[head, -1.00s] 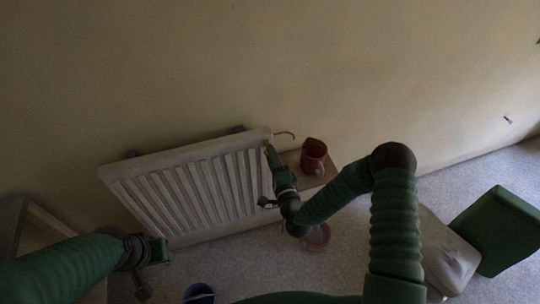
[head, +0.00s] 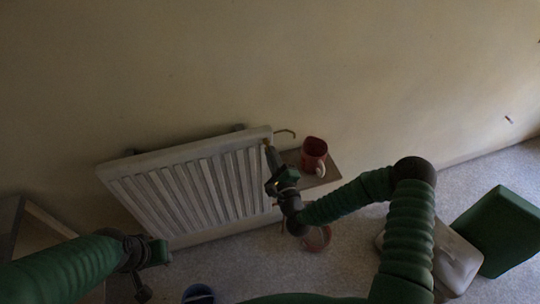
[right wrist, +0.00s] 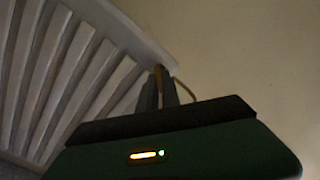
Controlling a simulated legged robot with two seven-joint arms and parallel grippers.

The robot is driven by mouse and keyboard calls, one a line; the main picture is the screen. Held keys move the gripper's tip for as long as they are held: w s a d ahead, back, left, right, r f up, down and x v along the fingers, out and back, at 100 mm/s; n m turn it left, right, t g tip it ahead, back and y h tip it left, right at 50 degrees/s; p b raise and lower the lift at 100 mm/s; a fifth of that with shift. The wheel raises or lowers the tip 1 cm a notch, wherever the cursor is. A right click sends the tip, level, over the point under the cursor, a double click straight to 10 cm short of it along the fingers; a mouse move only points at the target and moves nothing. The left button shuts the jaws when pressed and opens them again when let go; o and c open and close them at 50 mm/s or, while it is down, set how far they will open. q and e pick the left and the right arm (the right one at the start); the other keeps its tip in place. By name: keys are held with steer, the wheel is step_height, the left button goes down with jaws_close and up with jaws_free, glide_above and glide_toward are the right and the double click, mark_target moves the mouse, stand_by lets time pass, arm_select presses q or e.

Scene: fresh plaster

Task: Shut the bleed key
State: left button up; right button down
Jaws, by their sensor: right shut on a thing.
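The bleed key (head: 266,143) is a small brass-coloured piece at the upper right end of the white radiator (head: 190,185). In the right wrist view the brass key (right wrist: 158,70) shows between the two dark fingertips. My right gripper (head: 269,149) is shut on it, reaching up from below right; its fingers hide most of the key, so its exact angle cannot be read.
A red mug (head: 314,152) stands on a small shelf (head: 325,175) just right of my right gripper. A thin bent pipe (head: 286,132) sticks out by the radiator's corner. A pinkish bowl (head: 318,240), a blue bucket (head: 199,293) and a green box (head: 503,230) are on the floor.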

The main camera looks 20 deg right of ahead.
steer(key=m+b, duration=0.3)
steer(key=m, duration=0.8)
steer(key=shift+f+b, duration=0.2)
steer(key=shift+b, duration=0.2)
steer(key=c, duration=1.4)
jaws_free()
steer(key=shift+r, duration=0.1)
